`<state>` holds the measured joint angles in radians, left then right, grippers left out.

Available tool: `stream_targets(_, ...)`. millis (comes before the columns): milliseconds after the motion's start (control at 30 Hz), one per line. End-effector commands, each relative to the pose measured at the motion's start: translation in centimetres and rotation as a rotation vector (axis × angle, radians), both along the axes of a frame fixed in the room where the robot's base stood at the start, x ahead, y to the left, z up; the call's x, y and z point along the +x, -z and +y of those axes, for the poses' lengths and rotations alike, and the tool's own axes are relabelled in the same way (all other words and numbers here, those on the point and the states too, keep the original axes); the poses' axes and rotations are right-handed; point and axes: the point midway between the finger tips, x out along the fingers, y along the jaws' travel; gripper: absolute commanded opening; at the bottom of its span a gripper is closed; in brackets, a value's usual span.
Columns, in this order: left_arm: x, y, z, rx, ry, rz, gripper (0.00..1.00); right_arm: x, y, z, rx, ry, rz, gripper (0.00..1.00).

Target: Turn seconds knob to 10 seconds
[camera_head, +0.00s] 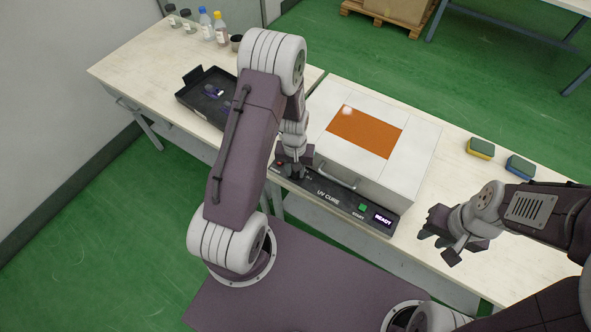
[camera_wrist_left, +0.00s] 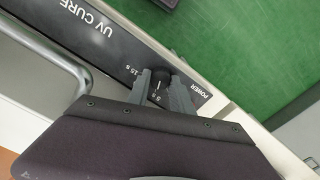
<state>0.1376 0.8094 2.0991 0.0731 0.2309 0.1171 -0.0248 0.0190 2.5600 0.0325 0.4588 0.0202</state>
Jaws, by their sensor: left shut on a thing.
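The UV cure box (camera_head: 412,150) stands on the table, white with an orange window, with a black control panel (camera_head: 335,201) along its front. In the left wrist view, the black seconds knob (camera_wrist_left: 160,77) sits on the panel between "15 s" and "5 s" labels, near "POWER". A small white mark on it appears to face the "5 s" side. My left gripper (camera_wrist_left: 161,85) is shut on the knob, a finger on each side. In the head view my left gripper (camera_head: 294,172) hides the knob. My right gripper (camera_head: 437,240) is open and empty, right of the panel.
A silver handle (camera_head: 338,181) crosses the box front near the knob. The panel also has a green start button (camera_head: 362,207) and a "READY" display (camera_head: 383,218). A black tray (camera_head: 205,98) lies left; two sponges (camera_head: 481,148) lie right.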

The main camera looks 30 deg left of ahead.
Motion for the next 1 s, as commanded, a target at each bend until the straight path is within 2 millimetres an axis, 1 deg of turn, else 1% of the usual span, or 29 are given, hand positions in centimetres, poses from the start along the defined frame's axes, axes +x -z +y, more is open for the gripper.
stream_targets(367,0.0,-0.1,0.0,0.000,0.004,-0.001,0.00,0.0,0.0,0.0,0.000,0.000,0.000,0.30)
stream_targets(400,0.0,-0.1,0.0,0.000,0.003,-0.001,0.32,0.0,-0.1,0.0,0.000,0.000,0.000,0.30)
stream_targets(467,0.1,-0.1,0.0,0.000,0.003,-0.001,0.48,0.0,-0.1,0.0,0.000,0.000,0.000,0.30)
stream_targets(733,0.0,-0.1,0.0,0.000,0.003,-0.001,0.48,0.0,0.0,0.0,0.000,0.000,0.000,0.30)
stream_targets(800,0.1,-0.4,0.0,0.001,0.003,-0.002,0.48,0.0,0.0,0.0,0.000,0.000,0.000,0.30)
stream_targets(867,0.1,-1.2,0.0,0.001,0.004,-0.005,0.48,0.0,-0.1,0.0,0.000,0.000,0.000,0.30)
stream_targets(1000,0.1,-4.4,0.1,0.000,0.002,-0.007,0.48,0.0,-0.2,0.0,0.000,0.000,0.000,0.30)
